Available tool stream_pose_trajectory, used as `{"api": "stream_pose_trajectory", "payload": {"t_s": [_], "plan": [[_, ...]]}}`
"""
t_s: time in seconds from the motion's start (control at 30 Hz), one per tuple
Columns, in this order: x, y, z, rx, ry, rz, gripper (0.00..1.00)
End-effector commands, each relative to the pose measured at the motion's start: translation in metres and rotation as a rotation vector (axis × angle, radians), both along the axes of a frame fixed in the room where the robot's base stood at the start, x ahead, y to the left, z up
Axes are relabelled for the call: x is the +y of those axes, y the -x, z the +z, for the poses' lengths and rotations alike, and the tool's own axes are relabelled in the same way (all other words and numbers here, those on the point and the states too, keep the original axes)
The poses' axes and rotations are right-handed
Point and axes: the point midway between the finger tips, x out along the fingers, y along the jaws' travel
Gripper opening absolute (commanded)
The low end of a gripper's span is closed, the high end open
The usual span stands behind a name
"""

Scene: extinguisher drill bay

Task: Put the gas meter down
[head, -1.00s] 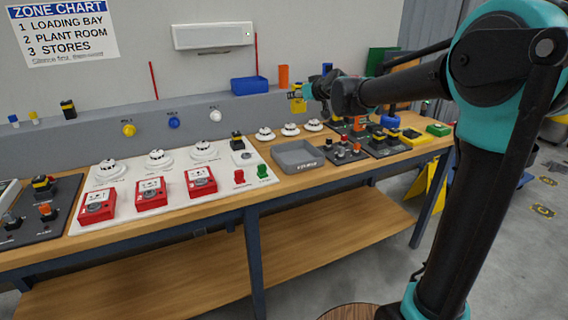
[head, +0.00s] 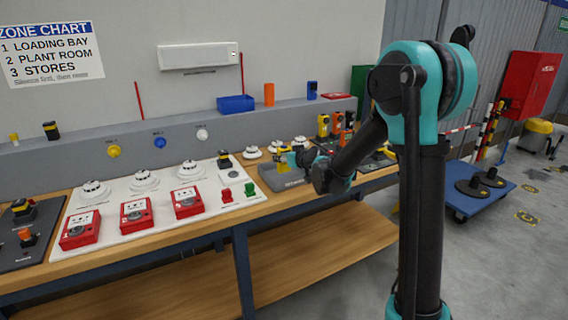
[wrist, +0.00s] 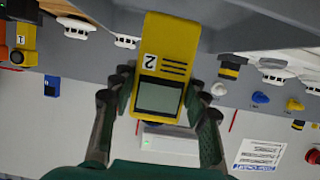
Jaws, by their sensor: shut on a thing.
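In the wrist view the fingers (wrist: 157,100) press on both sides of the meter. In the head view the meter (head: 283,158) is small and partly hidden by my gripper, over or in the grey tray (head: 272,186) on the workbench. I cannot tell whether the meter touches the tray.
Other yellow (head: 323,125) and orange (head: 337,123) devices stand behind, to the right of my gripper. White detectors (head: 253,152) are behind the tray. A white board (head: 155,205) with red call points (head: 187,202) lies to the left. A blue trolley (head: 478,192) stands on the floor at right.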

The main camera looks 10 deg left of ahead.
Motion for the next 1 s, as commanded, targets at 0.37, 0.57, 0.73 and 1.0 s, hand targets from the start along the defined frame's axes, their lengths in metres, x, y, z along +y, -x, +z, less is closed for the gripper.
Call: {"api": "stream_pose_trajectory", "payload": {"t_s": [0.37, 0.57, 0.73, 1.0], "plan": [[0.0, 0.0, -0.025, 0.0, 0.0, 0.0, 0.1], [0.0, 0.0, -0.027, 0.0, 0.0, 0.0, 0.1], [0.0, 0.0, -0.027, 0.0, 0.0, 0.0, 0.64], [0.0, 0.0, -0.027, 0.0, 0.0, 0.0, 0.66]]}}
